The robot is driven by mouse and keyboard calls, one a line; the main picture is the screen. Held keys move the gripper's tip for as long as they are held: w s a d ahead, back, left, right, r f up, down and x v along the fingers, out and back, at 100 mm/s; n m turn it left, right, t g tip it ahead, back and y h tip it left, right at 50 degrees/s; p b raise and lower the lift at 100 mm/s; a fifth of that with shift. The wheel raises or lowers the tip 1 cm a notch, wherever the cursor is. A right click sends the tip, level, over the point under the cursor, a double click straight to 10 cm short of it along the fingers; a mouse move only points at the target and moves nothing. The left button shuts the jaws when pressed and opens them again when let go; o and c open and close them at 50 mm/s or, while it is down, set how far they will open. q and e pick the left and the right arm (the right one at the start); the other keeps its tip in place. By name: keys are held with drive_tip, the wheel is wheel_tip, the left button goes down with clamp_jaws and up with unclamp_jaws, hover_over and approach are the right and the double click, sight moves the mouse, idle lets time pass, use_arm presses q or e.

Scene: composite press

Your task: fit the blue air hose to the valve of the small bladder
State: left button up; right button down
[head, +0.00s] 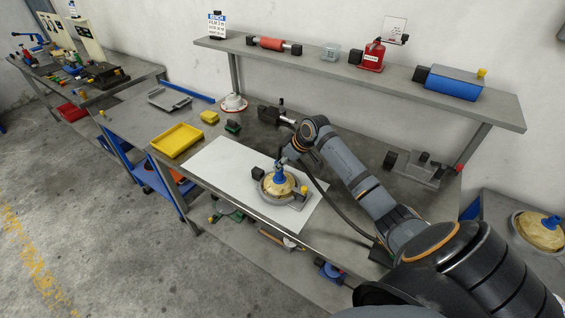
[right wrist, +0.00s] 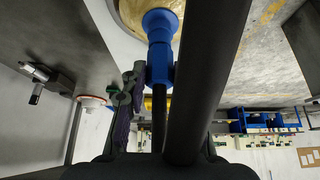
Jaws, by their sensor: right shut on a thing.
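The small bladder (head: 279,189) is a golden dome in a round grey metal ring on a white sheet on the bench; part of the gold dome also shows in the right wrist view (right wrist: 128,12). The blue air hose end (head: 280,175) stands roughly upright over the middle of the dome. In the right wrist view its flared blue tip (right wrist: 160,22) overlaps the gold top; the valve is hidden, so I cannot tell whether it is seated. My right gripper (head: 282,161) is shut on the hose just above the bladder. My left gripper is out of view.
A yellow tray (head: 176,141) and a yellow block (head: 209,117) lie to the left on the bench. A clamp-like device (head: 278,115) stands behind. A second gold bladder (head: 541,232) with a blue top sits at the right. A shelf (head: 360,72) runs above the bench.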

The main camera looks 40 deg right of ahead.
drive_tip(key=shift+f, duration=0.1)
drive_tip(key=c, duration=0.9)
unclamp_jaws()
drive_tip(key=shift+c, duration=0.2)
drive_tip(key=v, duration=1.2)
